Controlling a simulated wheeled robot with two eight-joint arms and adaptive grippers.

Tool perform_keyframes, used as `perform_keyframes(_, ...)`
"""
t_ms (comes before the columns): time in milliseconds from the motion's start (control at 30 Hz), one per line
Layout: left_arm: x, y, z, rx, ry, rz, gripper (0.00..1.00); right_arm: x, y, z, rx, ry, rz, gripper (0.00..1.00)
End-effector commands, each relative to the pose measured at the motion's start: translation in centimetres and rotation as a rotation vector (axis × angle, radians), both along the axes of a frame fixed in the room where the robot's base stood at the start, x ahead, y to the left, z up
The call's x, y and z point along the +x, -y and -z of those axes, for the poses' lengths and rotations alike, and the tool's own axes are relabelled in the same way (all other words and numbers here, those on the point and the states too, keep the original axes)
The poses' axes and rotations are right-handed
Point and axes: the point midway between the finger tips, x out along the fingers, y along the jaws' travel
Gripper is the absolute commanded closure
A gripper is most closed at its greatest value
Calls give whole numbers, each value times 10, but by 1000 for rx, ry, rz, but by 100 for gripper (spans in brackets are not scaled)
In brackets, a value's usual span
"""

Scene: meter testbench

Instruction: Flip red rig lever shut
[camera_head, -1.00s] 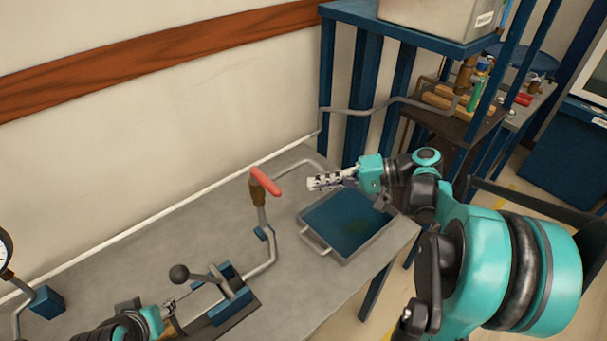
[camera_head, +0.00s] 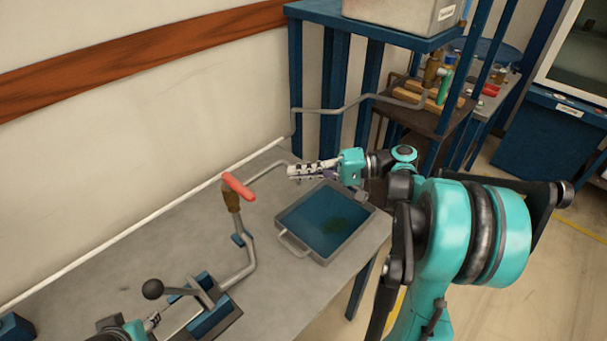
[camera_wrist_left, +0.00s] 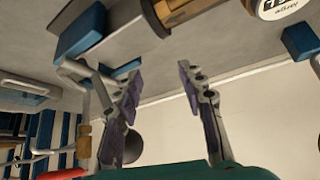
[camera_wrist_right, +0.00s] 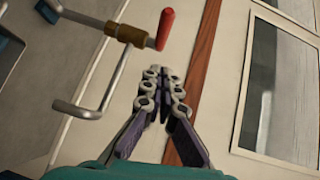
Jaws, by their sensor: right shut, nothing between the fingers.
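The red lever (camera_head: 238,187) sits on a brass valve (camera_head: 232,201) at the top of a bent grey pipe on the bench. In the head view it slants down to the right. It also shows in the right wrist view (camera_wrist_right: 165,28), beyond the fingertips. My right gripper (camera_head: 291,171) is shut and empty, to the right of the lever and apart from it. Its closed fingers fill the middle of the right wrist view (camera_wrist_right: 165,73). My left gripper (camera_wrist_left: 157,72) is open and empty; in the head view it is partly cut off at the lower left.
A blue tray with a grey rim (camera_head: 322,262) lies on the bench right of the pipe. A clamp with a black ball knob (camera_head: 153,289) stands at the front left. A blue rack (camera_head: 304,75) rises behind the tray.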

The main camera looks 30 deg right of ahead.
Motion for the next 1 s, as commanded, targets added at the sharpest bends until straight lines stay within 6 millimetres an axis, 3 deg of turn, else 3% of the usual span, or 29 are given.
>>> perform_keyframes(267, 0, 0, 17, 0, 0, 0, 60, 25, -56, 9, 0, -1, -4, 100)
perform_keyframes(433, 0, 0, 24, 0, 0, 0, 60, 16, -78, 13, 0, -1, -1, 100)
perform_keyframes(633, 0, 0, 27, 0, 0, 0, 60, 12, -89, 13, 0, -1, 0, 100)
perform_keyframes(1000, 0, 0, 26, 0, 0, 0, 60, 11, -90, 13, 0, -1, 1, 100)
